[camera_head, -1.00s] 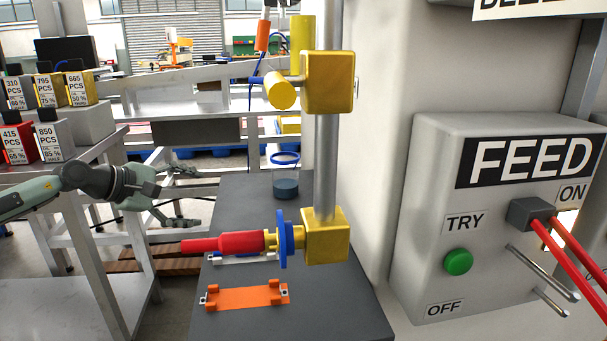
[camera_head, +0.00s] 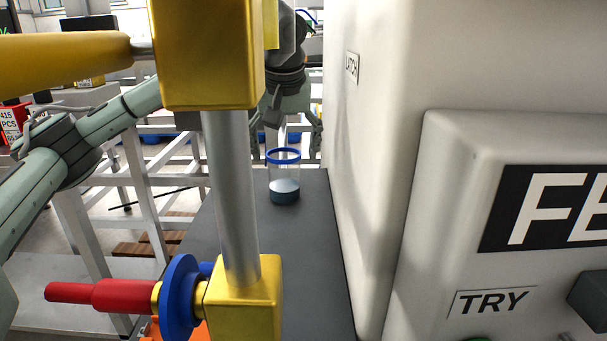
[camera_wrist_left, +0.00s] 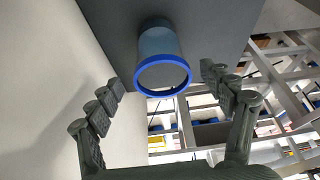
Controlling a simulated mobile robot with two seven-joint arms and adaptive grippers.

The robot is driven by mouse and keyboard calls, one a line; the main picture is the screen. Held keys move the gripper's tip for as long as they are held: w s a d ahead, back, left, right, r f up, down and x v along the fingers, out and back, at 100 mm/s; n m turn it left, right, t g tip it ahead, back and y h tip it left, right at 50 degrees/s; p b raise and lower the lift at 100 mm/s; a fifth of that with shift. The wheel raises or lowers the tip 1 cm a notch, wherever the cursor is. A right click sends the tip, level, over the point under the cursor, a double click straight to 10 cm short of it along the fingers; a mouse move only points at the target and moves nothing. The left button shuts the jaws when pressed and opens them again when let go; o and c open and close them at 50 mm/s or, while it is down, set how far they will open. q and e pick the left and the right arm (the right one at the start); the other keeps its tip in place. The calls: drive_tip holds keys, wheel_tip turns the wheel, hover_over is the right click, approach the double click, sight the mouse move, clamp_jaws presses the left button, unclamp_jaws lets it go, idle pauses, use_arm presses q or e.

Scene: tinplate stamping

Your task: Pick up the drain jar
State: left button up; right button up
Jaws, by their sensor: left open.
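The drain jar (camera_head: 284,190) is a clear cylinder with a blue rim and blue-grey contents in its lower part. It stands upright on a dark grey bench top (camera_head: 316,235). My left gripper (camera_head: 293,120) hangs above and slightly behind the jar in the head view, fingers spread and pointing down. In the left wrist view the jar (camera_wrist_left: 158,42) appears ahead between the two open fingers of the left gripper (camera_wrist_left: 162,78), its blue rim facing the camera. Neither finger appears to touch it. My right gripper is not in view.
A metal post (camera_head: 232,190) with yellow blocks and a red-handled valve (camera_head: 110,295) stands in front, left of the jar. A large pale machine housing (camera_head: 375,190) rises close on the jar's right. The bench around the jar is clear.

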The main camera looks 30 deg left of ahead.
sight(284, 174)
use_arm(q)
drive_tip(key=shift+s+x, duration=0.2)
drive_tip(key=shift+x, duration=0.85)
drive_tip(key=x, duration=0.5)
drive_tip(key=shift+a+f, duration=0.1)
drive_tip(key=shift+f, duration=0.05)
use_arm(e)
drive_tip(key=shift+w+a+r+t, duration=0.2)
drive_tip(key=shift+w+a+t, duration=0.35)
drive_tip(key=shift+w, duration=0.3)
use_arm(q)
drive_tip(key=shift+c, duration=0.6)
drive_tip(key=c, duration=1.3)
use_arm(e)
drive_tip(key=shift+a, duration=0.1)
use_arm(q)
drive_tip(key=shift+r, duration=0.2)
drive_tip(key=shift+c, duration=0.2)
